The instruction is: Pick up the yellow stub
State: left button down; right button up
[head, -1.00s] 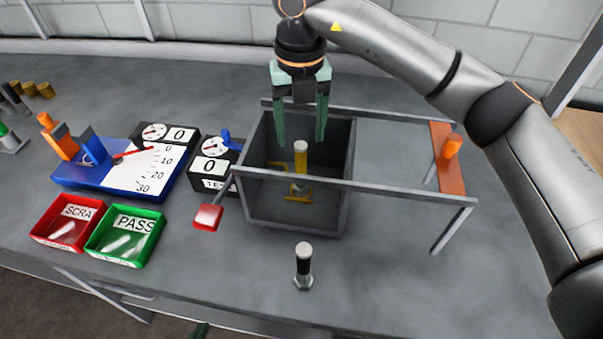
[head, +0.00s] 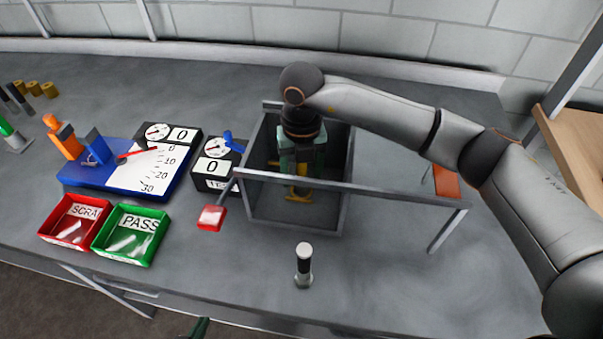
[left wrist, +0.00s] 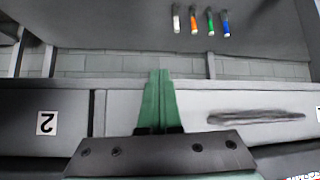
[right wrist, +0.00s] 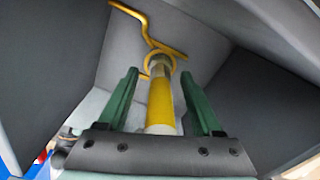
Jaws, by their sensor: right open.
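The yellow stub (right wrist: 160,103) stands in the dark grey open box (head: 246,190) and has a pale top end. In the right wrist view it lies between the two green fingers of my right gripper (right wrist: 158,76), which is open with a gap on each side. In the head view my right gripper (head: 301,160) is down inside the box and mostly hides the stub. A yellow bracket (head: 298,197) is at the stub's foot.
Red (head: 50,232) and green (head: 104,243) trays and a blue gauge (head: 120,182) are left. The front right is clear.

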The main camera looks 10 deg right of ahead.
grip_shut()
dwell(0.4)
